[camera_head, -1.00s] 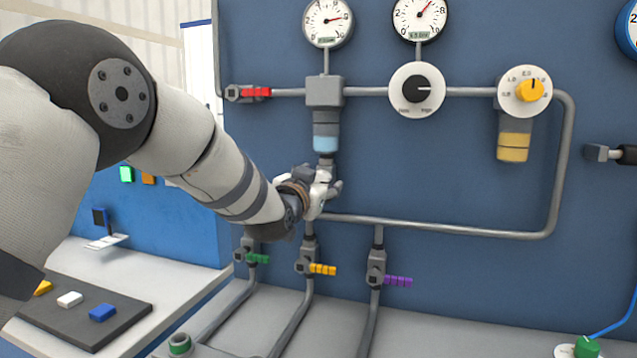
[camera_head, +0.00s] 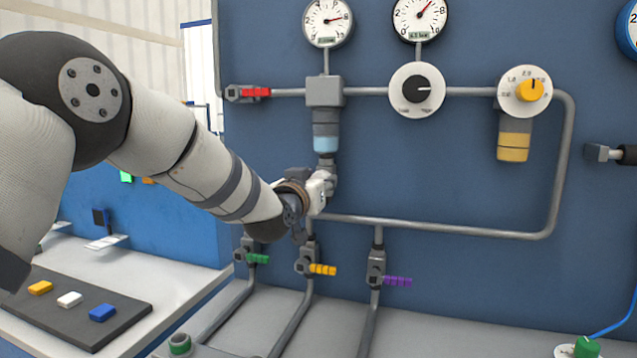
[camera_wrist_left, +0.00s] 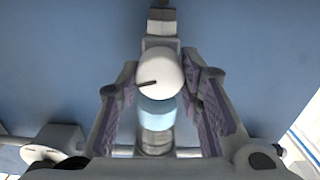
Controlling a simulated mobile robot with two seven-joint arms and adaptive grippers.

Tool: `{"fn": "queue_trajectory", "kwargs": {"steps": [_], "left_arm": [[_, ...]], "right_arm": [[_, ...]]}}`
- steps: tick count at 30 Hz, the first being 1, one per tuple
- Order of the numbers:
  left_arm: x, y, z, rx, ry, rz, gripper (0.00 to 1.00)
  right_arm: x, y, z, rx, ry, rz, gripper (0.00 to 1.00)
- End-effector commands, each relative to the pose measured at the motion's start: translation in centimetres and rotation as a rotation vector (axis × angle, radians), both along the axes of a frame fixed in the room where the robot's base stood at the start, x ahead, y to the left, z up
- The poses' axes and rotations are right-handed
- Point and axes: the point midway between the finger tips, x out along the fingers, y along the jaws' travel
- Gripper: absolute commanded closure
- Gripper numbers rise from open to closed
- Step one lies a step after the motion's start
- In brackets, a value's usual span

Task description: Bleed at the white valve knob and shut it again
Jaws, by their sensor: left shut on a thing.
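The white valve knob (camera_wrist_left: 160,64) is round, with a dark line that points left in the left wrist view. It sits below the filter with the light blue bowl (camera_head: 326,142) on the panel. My left gripper (camera_head: 326,184) is at the knob, and it also shows in the left wrist view (camera_wrist_left: 157,80). Its ridged finger pads lie on both sides of the knob, shut on it. In the head view the gripper and wrist hide the knob. My right gripper is in neither view.
A grey pipe (camera_head: 440,227) runs just right of the gripper. Below it are valves with green (camera_head: 258,259), yellow (camera_head: 322,269) and purple (camera_head: 398,281) handles. Gauges and a black-knobbed dial (camera_head: 417,90) are above.

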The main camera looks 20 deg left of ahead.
Motion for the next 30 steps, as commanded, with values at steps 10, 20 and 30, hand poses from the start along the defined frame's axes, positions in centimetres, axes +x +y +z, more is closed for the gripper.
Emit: {"fn": "queue_trajectory", "kwargs": {"steps": [10,20,30], "left_arm": [[0.01,0.11,-0.07,-0.331,0.011,0.001,0.94],[0.01,0.12,-0.11,-0.646,0.023,0.001,0.94],[0.01,0.15,-0.12,-0.951,0.034,0.001,0.94]], "right_arm": [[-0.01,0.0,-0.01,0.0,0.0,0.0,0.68],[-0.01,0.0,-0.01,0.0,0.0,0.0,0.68],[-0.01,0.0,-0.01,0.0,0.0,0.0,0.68]]}}
